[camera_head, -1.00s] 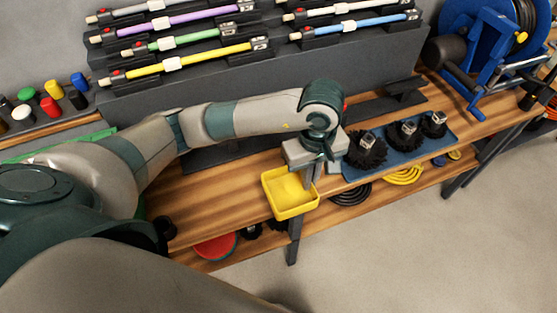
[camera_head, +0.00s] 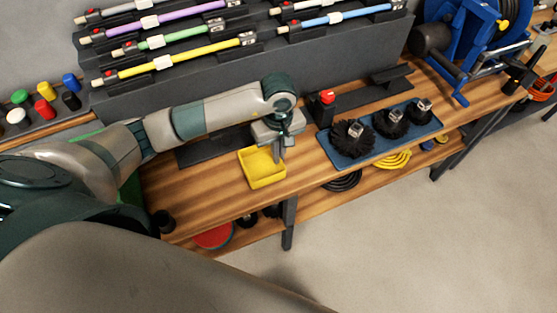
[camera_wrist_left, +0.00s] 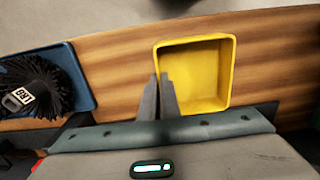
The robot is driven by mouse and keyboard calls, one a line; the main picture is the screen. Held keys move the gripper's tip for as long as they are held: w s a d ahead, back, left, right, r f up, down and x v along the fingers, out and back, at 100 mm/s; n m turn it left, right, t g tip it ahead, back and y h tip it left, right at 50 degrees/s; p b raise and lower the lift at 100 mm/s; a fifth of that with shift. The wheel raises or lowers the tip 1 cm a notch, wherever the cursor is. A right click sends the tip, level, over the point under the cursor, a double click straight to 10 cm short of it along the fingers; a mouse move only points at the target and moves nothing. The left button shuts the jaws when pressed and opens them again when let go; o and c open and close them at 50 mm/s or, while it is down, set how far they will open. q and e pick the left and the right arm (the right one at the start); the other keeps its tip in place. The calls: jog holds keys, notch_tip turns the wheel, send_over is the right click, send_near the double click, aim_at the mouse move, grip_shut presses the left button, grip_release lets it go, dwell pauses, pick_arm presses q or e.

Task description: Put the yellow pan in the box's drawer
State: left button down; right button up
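The yellow pan (camera_head: 262,173) is an open square tray over the wooden bench, inside its front edge; I cannot tell whether it touches the bench. My left gripper (camera_head: 279,152) is at its right rim, shut on that wall. In the left wrist view the two fingers (camera_wrist_left: 161,98) straddle the left wall of the pan (camera_wrist_left: 205,75), and the pan looks empty. My right gripper is not in view. I cannot make out the box or its drawer; my left arm hides part of the bench at the left.
A blue tray (camera_head: 359,160) with black brushes (camera_head: 352,138) lies to the right of the pan. A red-topped button (camera_head: 327,97) stands behind it. A dark rack (camera_head: 330,57) with coloured rods runs along the back. A blue reel (camera_head: 470,40) stands far right. Bench between pan and tray is clear.

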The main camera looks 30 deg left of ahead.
pick_arm(q)
jog(key=shift+f+p, duration=0.4)
notch_tip(320, 180, down, 3)
jog(key=shift+r+p, duration=0.1)
jog(key=shift+p, duration=0.6)
jog(key=shift+f, duration=0.2)
jog(key=shift+f, duration=0.15)
jog(key=c, duration=2)
grip_release()
jog(key=shift+r, duration=0.25)
